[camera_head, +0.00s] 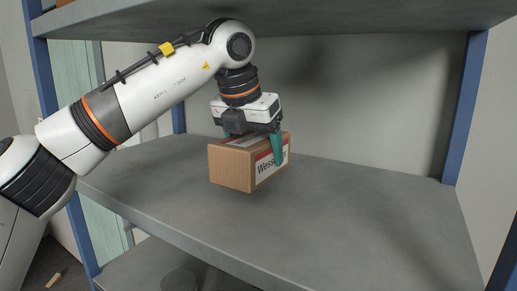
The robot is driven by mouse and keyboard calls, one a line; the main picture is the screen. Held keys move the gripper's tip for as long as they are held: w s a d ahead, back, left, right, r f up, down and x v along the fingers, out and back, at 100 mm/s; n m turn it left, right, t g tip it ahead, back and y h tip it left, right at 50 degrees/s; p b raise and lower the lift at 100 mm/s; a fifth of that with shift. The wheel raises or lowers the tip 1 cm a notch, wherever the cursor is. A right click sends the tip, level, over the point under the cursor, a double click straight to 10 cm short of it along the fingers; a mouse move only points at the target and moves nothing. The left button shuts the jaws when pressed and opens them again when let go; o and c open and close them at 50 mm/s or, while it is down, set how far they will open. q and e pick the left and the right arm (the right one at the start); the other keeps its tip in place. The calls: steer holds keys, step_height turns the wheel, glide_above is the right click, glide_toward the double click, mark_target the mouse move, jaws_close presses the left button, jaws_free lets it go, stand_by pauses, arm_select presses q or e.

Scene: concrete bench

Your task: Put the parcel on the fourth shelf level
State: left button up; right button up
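The parcel (232,168) is a brown cardboard box with a red and white printed label on its side. It is at the centre of the view, over the grey middle shelf board (340,220). My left gripper (254,146) comes down from above with its teal fingers on two opposite sides of the parcel, shut on it. The far finger is mostly hidden behind the box. The parcel looks upright; I cannot tell whether its underside touches the board or hangs just above it. My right gripper is not in view.
Another grey shelf board (330,14) spans the top, above my arm. A lower board (150,265) shows at the bottom. Blue posts stand at left (85,235) and right (466,105). The middle board is bare around the parcel, with free room to the right.

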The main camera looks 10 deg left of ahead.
arm_select(q)
steer(key=shift+w+d+r+p, duration=0.2)
steer(key=shift+w+r+p, duration=0.1)
steer(key=shift+w+p, duration=0.1)
step_height(320, 180, down, 3)
steer(key=shift+w+f+p, duration=0.1)
steer(key=shift+f+p, duration=0.05)
steer(key=shift+p, duration=0.85)
steer(key=shift+f, duration=0.3)
steer(key=shift+a, duration=0.1)
steer(key=shift+f, duration=0.1)
steer(key=shift+f+b, duration=0.15)
steer(key=shift+b, duration=0.15)
steer(key=o, duration=1.3)
